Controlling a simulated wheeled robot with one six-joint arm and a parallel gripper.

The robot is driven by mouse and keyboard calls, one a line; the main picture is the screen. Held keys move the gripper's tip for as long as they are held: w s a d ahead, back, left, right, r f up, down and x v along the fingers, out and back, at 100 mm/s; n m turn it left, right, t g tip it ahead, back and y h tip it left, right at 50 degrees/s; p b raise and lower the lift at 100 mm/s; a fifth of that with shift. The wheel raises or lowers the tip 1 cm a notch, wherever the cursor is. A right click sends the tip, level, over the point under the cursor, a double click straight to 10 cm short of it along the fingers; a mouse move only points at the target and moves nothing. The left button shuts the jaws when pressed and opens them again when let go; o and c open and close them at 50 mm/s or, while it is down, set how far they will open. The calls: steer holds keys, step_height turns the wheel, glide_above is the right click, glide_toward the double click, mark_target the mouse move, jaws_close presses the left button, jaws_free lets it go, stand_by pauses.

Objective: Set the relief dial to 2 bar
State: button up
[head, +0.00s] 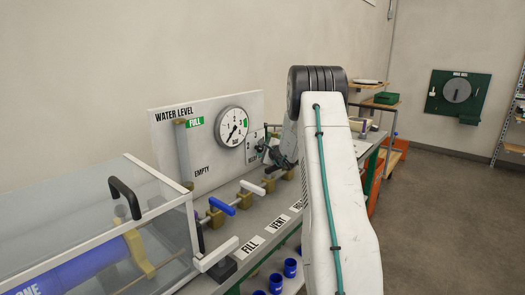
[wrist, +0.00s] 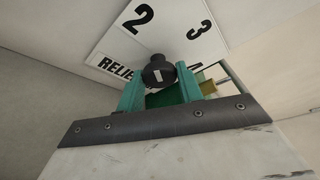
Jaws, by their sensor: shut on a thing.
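The relief dial (wrist: 158,70) is a black round knob with a short white mark, on a white plate (wrist: 110,45) printed with 2, 3 and RELIEF. Part of another figure shows low on the right. My gripper (wrist: 160,84) is shut on the knob, with one green finger on each side of it. I cannot tell for certain which number the white mark points at. In the head view the relief plate (head: 252,136) shows its 2, and my gripper (head: 272,153) covers the knob.
A round pressure gauge (head: 232,127) sits left of the relief plate on the WATER LEVEL board (head: 165,140). A blue-handled valve (head: 222,206) and a white-handled valve (head: 252,188) stand in front. A clear-lidded tank (head: 100,215) with a blue pipe is at the left.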

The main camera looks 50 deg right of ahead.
stand_by(0.4)
steer(key=o, duration=1)
step_height(320, 180, up, 4)
steer(key=shift+s+a+f, duration=0.1)
steer(key=s+a, duration=0.2)
steer(key=s, duration=0.2)
steer(key=s+a, duration=0.3)
steer(key=s, duration=0.2)
steer(key=s+a+r, duration=0.1)
steer(key=s+a, duration=0.2)
steer(key=s, duration=0.1)
steer(key=shift+s+a, duration=0.1)
steer(key=shift+s, duration=0.15)
